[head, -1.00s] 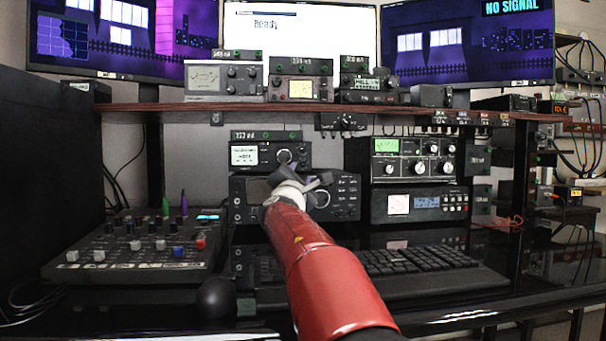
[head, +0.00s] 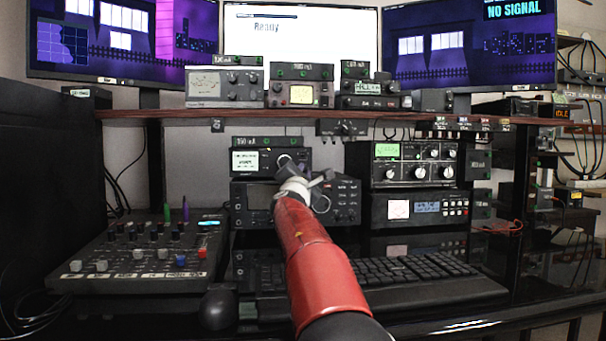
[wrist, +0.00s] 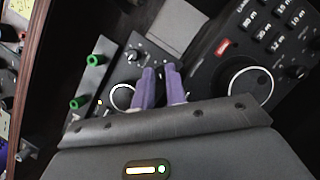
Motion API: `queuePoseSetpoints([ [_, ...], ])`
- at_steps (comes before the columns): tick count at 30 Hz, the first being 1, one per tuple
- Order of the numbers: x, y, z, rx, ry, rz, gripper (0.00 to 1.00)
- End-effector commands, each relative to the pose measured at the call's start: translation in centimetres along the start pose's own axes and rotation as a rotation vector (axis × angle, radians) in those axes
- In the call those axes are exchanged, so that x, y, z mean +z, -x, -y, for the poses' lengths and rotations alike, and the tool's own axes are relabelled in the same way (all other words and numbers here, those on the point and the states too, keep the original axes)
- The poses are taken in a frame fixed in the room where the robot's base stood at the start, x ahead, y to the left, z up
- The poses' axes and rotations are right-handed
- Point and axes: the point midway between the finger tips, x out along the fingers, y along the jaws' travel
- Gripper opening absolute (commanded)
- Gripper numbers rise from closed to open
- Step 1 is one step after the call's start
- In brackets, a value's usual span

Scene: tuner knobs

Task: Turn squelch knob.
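No label reading squelch is legible, so I cannot tell which knob it is. The small upper radio (head: 258,161) has a ringed knob (head: 285,161) at its right, just above my gripper (head: 300,177). In the wrist view my gripper's two purple fingers (wrist: 161,82) lie close together, a narrow gap between them. This radio's ringed knob (wrist: 122,97) is just left of the fingers, and a small knob (wrist: 132,55) is up and left of them. Contact at the fingertips is unclear. A large ringed dial (wrist: 250,86) on the lower transceiver (head: 347,200) is to the right.
A shelf (head: 180,112) with small meters runs above. A mixer panel (head: 130,275) is at left, a keyboard (head: 410,270) lies below, and stacked receivers (head: 415,170) stand right of my arm. A small boxed unit (wrist: 92,85) with green knobs borders the radio.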

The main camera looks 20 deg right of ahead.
Motion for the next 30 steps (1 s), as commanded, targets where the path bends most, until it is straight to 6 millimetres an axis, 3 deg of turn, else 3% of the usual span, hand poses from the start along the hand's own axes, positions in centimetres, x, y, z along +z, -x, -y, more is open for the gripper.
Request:
queuePoseSetpoints([
  [8, 0.09, -0.02, -0.12, -0.007, -0.018, 0.000, 0.00],
  [21, 0.28, -0.11, -0.55, -0.164, -0.393, 0.001, 0.00],
  [30, 0.10, -0.03, -0.36, -0.182, -0.437, 0.001, 0.00],
])
